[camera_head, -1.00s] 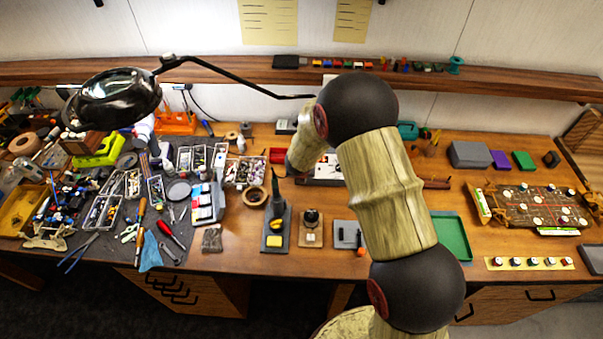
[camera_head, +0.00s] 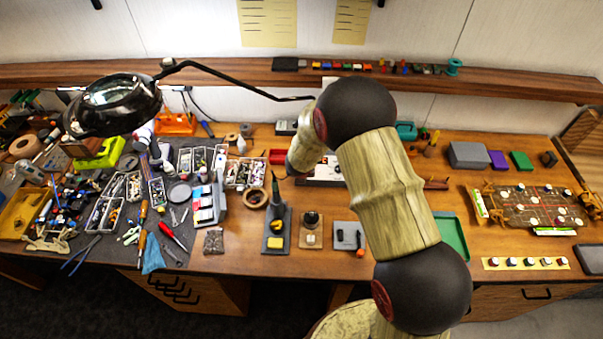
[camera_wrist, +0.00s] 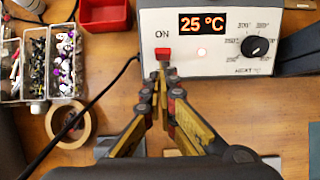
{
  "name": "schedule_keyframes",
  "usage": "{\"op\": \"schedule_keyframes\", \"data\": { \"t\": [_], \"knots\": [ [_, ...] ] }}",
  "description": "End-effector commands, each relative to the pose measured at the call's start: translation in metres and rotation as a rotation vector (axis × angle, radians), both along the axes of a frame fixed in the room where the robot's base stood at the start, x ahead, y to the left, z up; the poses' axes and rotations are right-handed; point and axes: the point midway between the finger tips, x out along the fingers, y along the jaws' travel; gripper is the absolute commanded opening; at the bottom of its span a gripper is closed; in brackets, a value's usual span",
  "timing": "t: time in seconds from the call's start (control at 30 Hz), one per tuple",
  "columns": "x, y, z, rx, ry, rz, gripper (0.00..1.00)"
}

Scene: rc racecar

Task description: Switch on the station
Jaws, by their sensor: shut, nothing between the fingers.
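The station (camera_wrist: 215,35) is a white box in the wrist view, with a display (camera_wrist: 203,22) reading 25 °C, a black dial (camera_wrist: 255,46) and a small pale glowing light (camera_wrist: 202,52). Its red switch (camera_wrist: 162,53) sits under the word ON. My gripper (camera_wrist: 161,72) is shut and empty, its tips just below the red switch in the picture. I cannot tell whether they touch it. In the head view the station (camera_head: 326,172) is mostly hidden behind my arm, and the fingers do not show there.
A soldering iron stand (camera_head: 276,225) is nearer the table's front edge. A magnifier lamp (camera_head: 112,100) hangs at the left.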

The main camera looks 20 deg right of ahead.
Motion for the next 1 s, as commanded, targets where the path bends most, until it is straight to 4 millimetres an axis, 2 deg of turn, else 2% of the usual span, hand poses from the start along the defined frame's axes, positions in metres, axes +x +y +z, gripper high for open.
{"op": "schedule_keyframes", "data": {
  "t": [0.5, 1.0],
  "knots": [
    [0.000, 0.000, 0.016, 0.000, 0.000, 0.001, 0.00],
    [0.000, 0.001, 0.020, 0.000, 0.000, 0.000, 0.00]
  ]
}}
